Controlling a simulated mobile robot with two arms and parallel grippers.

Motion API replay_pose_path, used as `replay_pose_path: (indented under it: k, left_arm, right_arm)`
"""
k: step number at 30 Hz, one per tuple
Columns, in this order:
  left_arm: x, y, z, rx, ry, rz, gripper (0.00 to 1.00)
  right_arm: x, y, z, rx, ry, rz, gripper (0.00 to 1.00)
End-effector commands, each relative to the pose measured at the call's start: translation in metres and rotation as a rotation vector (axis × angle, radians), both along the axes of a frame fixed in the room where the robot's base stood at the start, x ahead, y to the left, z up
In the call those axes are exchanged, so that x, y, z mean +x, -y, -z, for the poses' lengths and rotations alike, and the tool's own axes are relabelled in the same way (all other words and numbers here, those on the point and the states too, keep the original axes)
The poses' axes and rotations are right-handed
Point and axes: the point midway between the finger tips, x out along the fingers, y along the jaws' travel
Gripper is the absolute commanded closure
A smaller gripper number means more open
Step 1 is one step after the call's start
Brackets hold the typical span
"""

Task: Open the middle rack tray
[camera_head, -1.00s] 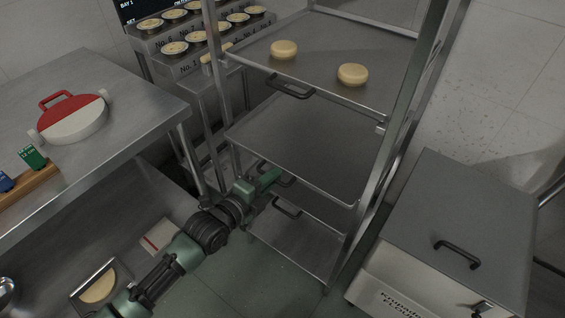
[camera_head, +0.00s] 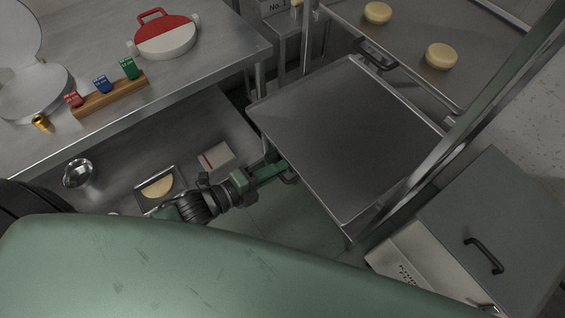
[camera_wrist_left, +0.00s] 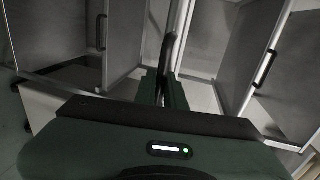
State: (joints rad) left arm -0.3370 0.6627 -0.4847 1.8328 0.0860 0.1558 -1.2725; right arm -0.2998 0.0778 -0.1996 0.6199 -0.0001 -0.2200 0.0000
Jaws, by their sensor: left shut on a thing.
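The middle rack tray (camera_head: 345,140) is a flat, empty grey metal sheet that juts out from the rack, below the upper tray (camera_head: 408,45). My left gripper (camera_head: 284,173) is at its front edge, shut on the tray's dark handle (camera_head: 292,180). In the left wrist view the dark bar of the handle (camera_wrist_left: 168,52) stands between the fingers of the left gripper (camera_wrist_left: 165,88). The lower tray is hidden beneath the middle one. My right gripper is not in view.
Two round pale loaves (camera_head: 440,56) lie on the upper tray. A grey lidded bin (camera_head: 495,215) stands close at the right. A steel table (camera_head: 215,45) with a red-and-white pot (camera_head: 165,38) is at the left. Some floor shows below the tray.

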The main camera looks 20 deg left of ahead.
Motion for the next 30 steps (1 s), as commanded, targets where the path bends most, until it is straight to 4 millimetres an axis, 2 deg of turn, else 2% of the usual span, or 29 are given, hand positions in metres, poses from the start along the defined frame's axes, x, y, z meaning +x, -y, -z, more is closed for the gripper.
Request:
replay_pose_path:
  k: [7,8,9,10,20,23,30]
  left_arm:
    - [0.000,-0.001,0.001,0.001,-0.001,-0.001,1.00]
    - [0.000,-0.001,0.001,0.001,-0.001,-0.001,0.81]
    - [0.000,0.000,0.001,0.001,-0.001,-0.001,0.70]
    - [0.000,0.000,0.001,0.001,-0.001,-0.001,0.67]
    - [-0.001,-0.002,0.000,0.001,-0.001,-0.001,0.67]
    - [-0.010,-0.007,-0.001,0.001,-0.002,-0.001,0.67]
    - [-0.042,-0.030,-0.008,0.003,-0.005,0.000,0.67]
  right_arm:
    - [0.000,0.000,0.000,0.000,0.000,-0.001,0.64]
    - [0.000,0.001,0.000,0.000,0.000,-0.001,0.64]
    - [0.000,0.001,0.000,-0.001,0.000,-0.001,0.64]
    - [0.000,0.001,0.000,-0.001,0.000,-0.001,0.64]
    - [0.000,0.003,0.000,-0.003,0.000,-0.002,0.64]
    - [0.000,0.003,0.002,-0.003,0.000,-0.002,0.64]
    - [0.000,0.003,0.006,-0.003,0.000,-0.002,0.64]
